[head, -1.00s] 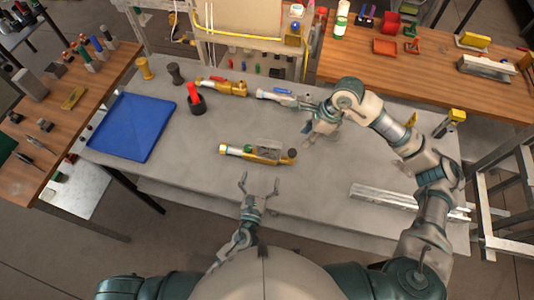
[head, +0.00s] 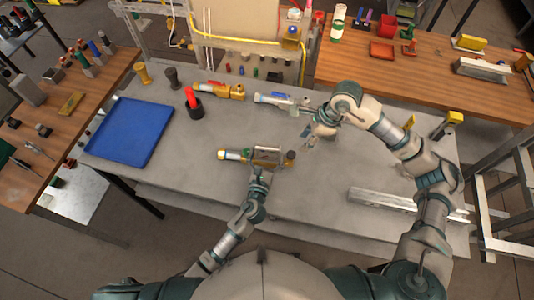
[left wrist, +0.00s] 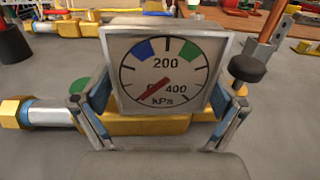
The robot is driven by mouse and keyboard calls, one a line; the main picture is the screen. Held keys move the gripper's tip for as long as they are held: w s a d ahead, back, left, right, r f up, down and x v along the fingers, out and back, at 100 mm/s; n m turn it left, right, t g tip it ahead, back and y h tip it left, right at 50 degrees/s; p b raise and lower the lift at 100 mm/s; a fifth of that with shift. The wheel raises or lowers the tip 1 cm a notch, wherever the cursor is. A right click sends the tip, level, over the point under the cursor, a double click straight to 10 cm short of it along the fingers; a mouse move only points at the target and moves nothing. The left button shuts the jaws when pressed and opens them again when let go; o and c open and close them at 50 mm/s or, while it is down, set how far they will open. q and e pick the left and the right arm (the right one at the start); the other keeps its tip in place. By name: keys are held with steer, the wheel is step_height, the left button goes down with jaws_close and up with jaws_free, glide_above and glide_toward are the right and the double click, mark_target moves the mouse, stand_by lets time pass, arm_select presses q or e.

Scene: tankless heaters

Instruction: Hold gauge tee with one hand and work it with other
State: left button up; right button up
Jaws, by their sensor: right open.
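The gauge tee is a brass fitting (head: 229,155) with a square gauge, lying near the front middle of the grey table. In the left wrist view its gauge face (left wrist: 165,70) is upright and faces the camera, with the red needle at the low end. A black knob (left wrist: 247,68) stands at its right. My left gripper (head: 266,163) is at the tee, one finger on each side of the gauge; I cannot tell whether they press on it. My right gripper (head: 312,128) is open and empty above the table, right of and behind the tee.
A blue tray (head: 130,132) lies at the left. A red-handled tool in a black holder (head: 193,102), a brass fitting (head: 220,90) and a blue-and-silver fitting (head: 275,99) are behind the tee. Metal bars (head: 385,199) lie at the right.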

arm_select(q)
steer(key=shift+d, duration=0.2)
steer(key=c, duration=1.2)
arm_select(e)
steer(key=shift+d, duration=0.25)
steer(key=shift+a, duration=0.15)
steer(key=c, duration=0.7)
steer(key=m, duration=0.1)
steer(key=r+m, duration=0.1)
steer(key=m, duration=0.1)
steer(key=a+m, duration=0.1)
steer(key=m, duration=0.1)
steer(key=shift+w+a+r+h, duration=0.1)
steer(key=shift+w+r+h, duration=0.05)
steer(key=shift+w+h, duration=0.2)
jaws_close()
arm_select(q)
steer(key=shift+a, duration=0.1)
arm_select(e)
steer(key=r+m+h, duration=0.1)
steer(key=m, duration=0.4)
steer(key=a+r+m+h, duration=0.1)
steer(key=r+m, duration=0.1)
steer(key=m, duration=0.3)
steer(key=w+a+r+m+h, duration=0.1)
steer(key=m, duration=0.4)
steer(key=shift+r+g, duration=0.25)
steer(key=shift+g, duration=0.05)
